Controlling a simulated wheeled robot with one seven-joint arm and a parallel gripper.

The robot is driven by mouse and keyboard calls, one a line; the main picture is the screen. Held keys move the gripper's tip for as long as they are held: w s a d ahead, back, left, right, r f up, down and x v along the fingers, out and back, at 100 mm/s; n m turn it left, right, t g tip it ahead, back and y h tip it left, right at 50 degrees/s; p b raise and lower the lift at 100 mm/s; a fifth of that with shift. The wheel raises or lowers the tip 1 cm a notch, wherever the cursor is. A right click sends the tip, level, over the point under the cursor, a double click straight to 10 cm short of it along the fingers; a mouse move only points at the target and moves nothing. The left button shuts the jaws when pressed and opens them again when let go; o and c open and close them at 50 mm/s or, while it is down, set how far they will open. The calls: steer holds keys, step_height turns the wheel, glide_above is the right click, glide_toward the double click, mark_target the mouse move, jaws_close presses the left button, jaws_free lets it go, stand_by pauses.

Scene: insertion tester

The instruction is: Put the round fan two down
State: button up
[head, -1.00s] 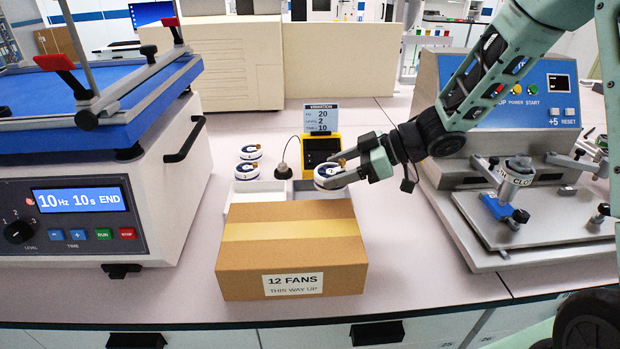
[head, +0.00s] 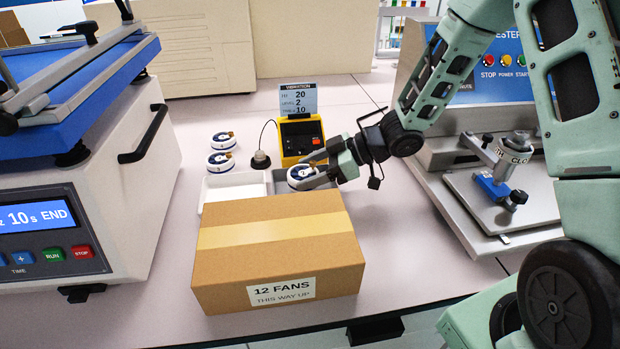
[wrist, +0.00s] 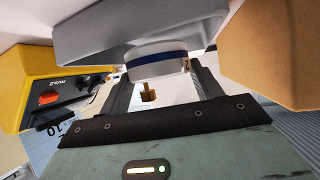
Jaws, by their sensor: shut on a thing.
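The round fan two (head: 302,174) is white with a dark blue band and a brass-coloured stub. My gripper (head: 314,174) is shut on it behind the carton, over or in the grey tray (head: 346,184); I cannot tell whether the fan touches the tray floor. In the wrist view the fan (wrist: 157,66) sits between the two fingers, with a "2" on its side, beside the grey tray wall (wrist: 110,35). The carton hides the near side of the trays.
The "12 FANS" carton (head: 280,250) stands just in front. A white tray (head: 235,186) is left of the grey one. Two more round fans (head: 222,150) stand behind it. The yellow vibration meter (head: 301,140) is close behind my gripper. Clear table lies right of the carton.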

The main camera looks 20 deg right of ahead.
steer(key=shift+f, duration=0.85)
steer(key=shift+f, duration=0.1)
steer(key=o, duration=0.7)
steer(key=shift+o, duration=0.2)
